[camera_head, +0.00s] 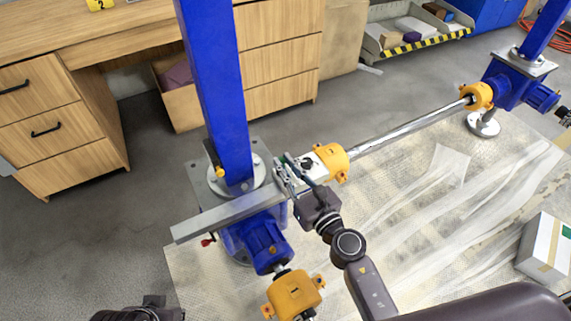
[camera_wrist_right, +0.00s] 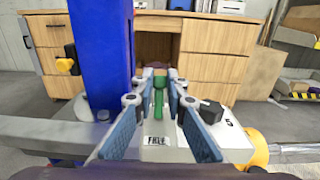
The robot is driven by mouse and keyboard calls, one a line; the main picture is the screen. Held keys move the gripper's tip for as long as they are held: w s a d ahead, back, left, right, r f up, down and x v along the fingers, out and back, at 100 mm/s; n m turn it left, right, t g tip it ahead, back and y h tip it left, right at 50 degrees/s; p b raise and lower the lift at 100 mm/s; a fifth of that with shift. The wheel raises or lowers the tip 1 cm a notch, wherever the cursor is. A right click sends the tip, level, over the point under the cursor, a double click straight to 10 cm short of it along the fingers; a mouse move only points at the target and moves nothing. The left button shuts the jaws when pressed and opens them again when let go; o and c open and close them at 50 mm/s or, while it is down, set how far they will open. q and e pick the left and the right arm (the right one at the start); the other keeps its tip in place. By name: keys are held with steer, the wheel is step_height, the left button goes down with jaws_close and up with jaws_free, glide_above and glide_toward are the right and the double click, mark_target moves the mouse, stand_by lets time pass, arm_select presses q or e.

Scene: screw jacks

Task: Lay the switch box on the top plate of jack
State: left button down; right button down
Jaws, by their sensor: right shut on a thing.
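The near jack has a blue body (camera_head: 262,245), a grey top plate (camera_head: 206,178) and a tall blue column (camera_head: 212,80) rising from it. The column also shows in the right wrist view (camera_wrist_right: 98,60). The switch box (camera_head: 314,170) is pale with a dark knob; the right wrist view shows its light face (camera_wrist_right: 222,126) and a green part between the fingers. My right gripper (camera_head: 288,176) is shut on the switch box at the plate's right side. Whether the box touches the plate is hidden. My left gripper (camera_head: 145,312) is partly cut off at the bottom edge; its fingers are unclear.
A grey bar (camera_head: 228,216) crosses in front of the column. Yellow couplings (camera_head: 335,162) and (camera_head: 294,293) flank the jack. A shaft (camera_head: 410,125) runs to the far jack (camera_head: 510,82). A white carton (camera_head: 545,246) stands right; a wooden desk (camera_head: 60,50) stands behind.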

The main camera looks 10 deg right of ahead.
arm_select(q)
steer(key=shift+r, duration=0.1)
arm_select(e)
steer(key=shift+r, duration=0.1)
steer(key=c, duration=1.8)
jaws_free()
steer(key=shift+c, duration=0.2)
steer(key=shift+s+f, duration=0.1)
steer(key=shift+f, duration=0.3)
arm_select(q)
steer(key=shift+s, duration=0.2)
arm_select(e)
steer(key=v, duration=1.1)
steer(key=shift+s+r, duration=0.25)
steer(key=shift+s, duration=0.15)
